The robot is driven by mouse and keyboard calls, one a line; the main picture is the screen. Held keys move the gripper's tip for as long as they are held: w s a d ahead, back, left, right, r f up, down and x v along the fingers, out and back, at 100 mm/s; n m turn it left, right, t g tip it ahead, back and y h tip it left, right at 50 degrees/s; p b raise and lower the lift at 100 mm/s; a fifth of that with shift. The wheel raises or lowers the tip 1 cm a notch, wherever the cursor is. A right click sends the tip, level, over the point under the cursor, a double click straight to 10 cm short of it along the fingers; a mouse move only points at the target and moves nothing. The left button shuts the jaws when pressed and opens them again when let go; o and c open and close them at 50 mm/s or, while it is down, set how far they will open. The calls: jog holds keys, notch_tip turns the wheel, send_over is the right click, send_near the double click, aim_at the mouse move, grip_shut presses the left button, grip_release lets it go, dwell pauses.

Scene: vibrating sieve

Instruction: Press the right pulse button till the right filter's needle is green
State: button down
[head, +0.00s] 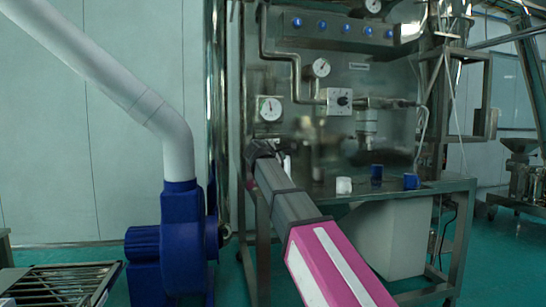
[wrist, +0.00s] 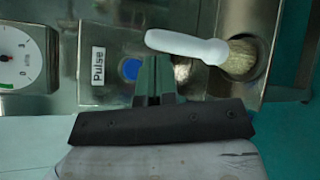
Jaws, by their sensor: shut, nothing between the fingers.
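A round blue button (wrist: 129,69) sits beside a white "Pulse" label (wrist: 98,66) on a metal panel in the wrist view. My gripper (wrist: 155,62) is shut and empty, its fingertips just right of the button and partly over its edge; I cannot tell whether they touch. A white dial gauge (wrist: 22,55) is cut off at the left edge, with a green mark low on its face; its needle is not clear. In the head view my gripper (head: 262,150) is at the machine's front, below a gauge (head: 270,108), and hides the button.
A white-handled brush (wrist: 187,46) stands in a metal holder close right of the fingers. A blue blower (head: 181,235) with a grey pipe (head: 150,105) stands left of my arm. A white cup (head: 344,186) and blue cups (head: 410,181) are on the bench.

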jog(key=w+a, duration=0.2)
jog(key=w, duration=0.6)
jog(key=shift+a, duration=0.15)
jog(key=shift+w, duration=0.15)
dwell(1.8)
jog(key=shift+w+a, duration=0.15)
jog(key=shift+w, duration=0.15)
jog(key=shift+w+a, duration=0.1)
jog(key=shift+w, duration=0.4)
dwell(0.8)
jog(key=shift+s, duration=0.2)
jog(key=shift+s+d, duration=0.25)
jog(key=shift+s, duration=0.45)
jog(key=shift+s, duration=0.15)
jog(key=shift+s+d, duration=0.25)
jog(key=shift+s, duration=0.5)
jog(key=shift+s+d, duration=0.2)
jog(key=shift+s, duration=0.6)
jog(key=shift+s+d, duration=0.25)
jog(key=shift+s, duration=0.5)
